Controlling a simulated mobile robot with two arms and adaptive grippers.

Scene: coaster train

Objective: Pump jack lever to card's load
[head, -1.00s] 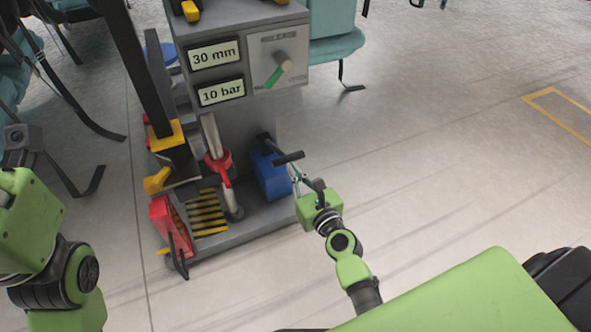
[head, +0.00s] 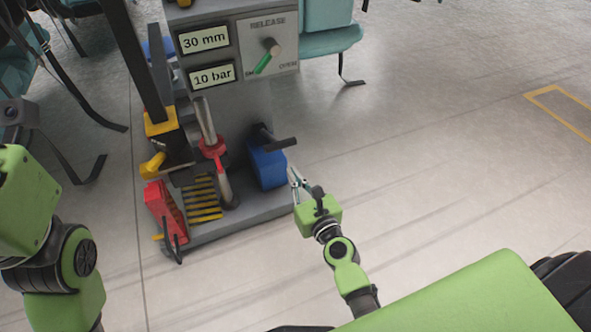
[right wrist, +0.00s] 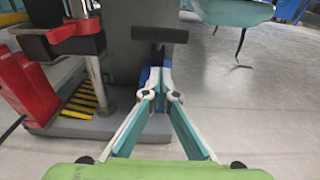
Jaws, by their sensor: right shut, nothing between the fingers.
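The jack pump's black lever handle (head: 277,141) sticks out above the blue pump body (head: 268,167) on the machine's right side. In the right wrist view the lever (right wrist: 160,35) is a dark crossbar beyond and above my fingertips. My right gripper (head: 294,174) is shut and empty, just below and right of the lever, apart from it. It also shows in the right wrist view (right wrist: 158,82). The upper display (head: 204,40) reads 30 mm, the lower display (head: 212,74) 10 bar. The release knob (head: 270,48) has a green pointer. I see no card.
Teal seats (head: 330,40) are behind. The floor to the right is clear.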

